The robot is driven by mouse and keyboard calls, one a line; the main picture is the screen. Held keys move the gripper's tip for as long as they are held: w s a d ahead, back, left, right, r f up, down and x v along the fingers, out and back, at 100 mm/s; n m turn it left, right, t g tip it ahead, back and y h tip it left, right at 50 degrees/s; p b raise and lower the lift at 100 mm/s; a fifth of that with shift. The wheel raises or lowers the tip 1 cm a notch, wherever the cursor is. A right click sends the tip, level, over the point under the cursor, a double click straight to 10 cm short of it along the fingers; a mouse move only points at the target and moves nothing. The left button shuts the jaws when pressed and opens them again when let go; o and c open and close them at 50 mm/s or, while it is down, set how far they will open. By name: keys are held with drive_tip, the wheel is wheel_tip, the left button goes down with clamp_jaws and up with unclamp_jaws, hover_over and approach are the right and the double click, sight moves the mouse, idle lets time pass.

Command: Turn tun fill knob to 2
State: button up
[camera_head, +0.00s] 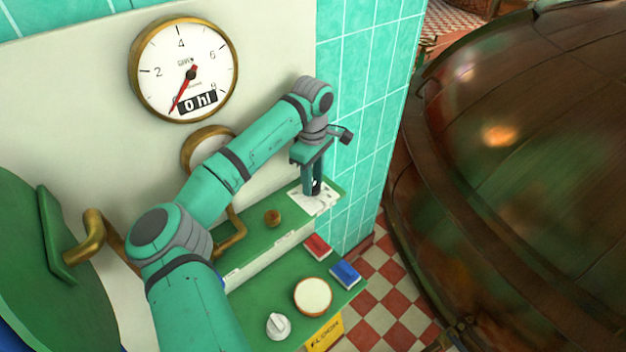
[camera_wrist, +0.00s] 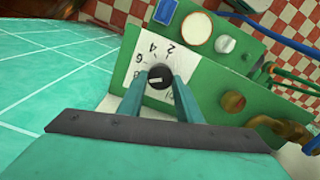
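The black round knob (camera_wrist: 160,76) with a light pointer mark sits on a white dial plate (camera_wrist: 152,36); the digits 2, 4 and 6 show along the plate. The plate also shows in the head view (camera_head: 325,203) at the far right end of the green panel. My gripper (camera_wrist: 160,84) points down at the knob, one finger on each side of it. The fingertips are very close to the knob; whether they touch it is unclear. In the head view my gripper (camera_head: 313,188) hides most of the knob. The round gauge (camera_head: 184,70) has its red needle low left and reads "0 hl".
The green panel also bears a small brass knob (camera_head: 272,217), a red block (camera_head: 317,246), a blue block (camera_head: 345,274), a round cream button (camera_head: 313,296) and a white knob (camera_head: 278,325). A teal tiled wall (camera_head: 362,110) and a large copper kettle (camera_head: 520,150) stand to the right.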

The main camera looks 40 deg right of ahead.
drive_tip(key=shift+m, duration=0.4)
drive_tip(key=m, duration=0.5)
drive_tip(key=shift+d+m, duration=0.1)
drive_tip(key=shift+m, duration=0.2)
drive_tip(key=m, duration=0.5)
drive_tip(key=shift+m, duration=0.3)
drive_tip(key=m, duration=0.6)
drive_tip(key=shift+s+d, duration=0.1)
drive_tip(key=m, duration=0.6)
drive_tip(key=o, duration=1)
drive_tip(key=shift+o, duration=0.2)
